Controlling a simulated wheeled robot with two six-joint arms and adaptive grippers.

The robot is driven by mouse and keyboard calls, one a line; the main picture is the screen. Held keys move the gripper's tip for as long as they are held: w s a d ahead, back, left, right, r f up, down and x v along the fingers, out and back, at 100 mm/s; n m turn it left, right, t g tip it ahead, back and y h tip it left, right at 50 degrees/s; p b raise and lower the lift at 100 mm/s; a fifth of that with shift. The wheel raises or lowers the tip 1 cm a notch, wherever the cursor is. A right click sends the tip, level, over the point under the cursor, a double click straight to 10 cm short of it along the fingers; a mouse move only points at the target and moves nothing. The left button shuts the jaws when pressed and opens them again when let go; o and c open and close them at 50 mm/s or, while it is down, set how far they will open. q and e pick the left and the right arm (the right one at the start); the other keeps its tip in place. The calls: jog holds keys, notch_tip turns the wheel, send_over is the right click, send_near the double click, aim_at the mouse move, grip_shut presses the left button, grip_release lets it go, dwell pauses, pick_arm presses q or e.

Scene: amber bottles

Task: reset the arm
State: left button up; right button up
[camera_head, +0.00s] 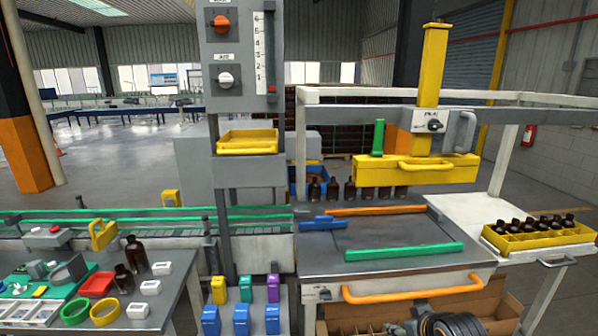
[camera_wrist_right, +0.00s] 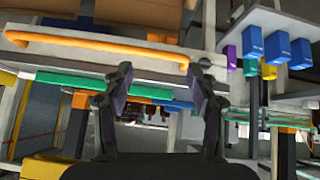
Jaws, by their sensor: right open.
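My right gripper (camera_head: 408,327) shows only in part at the bottom edge of the head view, below the orange handle (camera_head: 412,290) of the machine table. In the right wrist view its two dark fingers (camera_wrist_right: 160,100) stand wide apart with nothing between them. That view looks upside down, with the orange handle across its top. Two dark amber bottles (camera_head: 135,252) stand on the left table. A row of bottles (camera_head: 350,188) stands behind the machine table. My left gripper is not in view.
The machine table (camera_head: 390,238) carries green and orange rails under a yellow press head (camera_head: 415,171). A grey control column (camera_head: 240,60) rises left of it. Blue, yellow, green and purple boxes (camera_head: 240,318) stand low in front. An open cardboard box (camera_head: 500,300) lies under the table.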

jog(key=s+a+f+g, duration=0.1)
jog(key=s+f, duration=0.2)
jog(key=s, duration=0.5)
jog(key=s+f+m+g+h, duration=0.1)
jog(key=s+f+g, duration=0.1)
jog(key=s+f, duration=0.35)
jog(key=s+a+f+g, duration=0.1)
jog(key=s, duration=0.8)
jog(key=s+d+f+g+b, duration=0.1)
jog(key=s+d+f, duration=0.1)
jog(key=f, duration=1.3)
jog(key=s+d+f+g, duration=0.1)
jog(key=f, duration=1.3)
jog(key=s+d+f+m+g, duration=0.1)
jog(key=s+f, duration=1.5)
jog(key=s, duration=0.2)
jog(key=shift+b, duration=0.45)
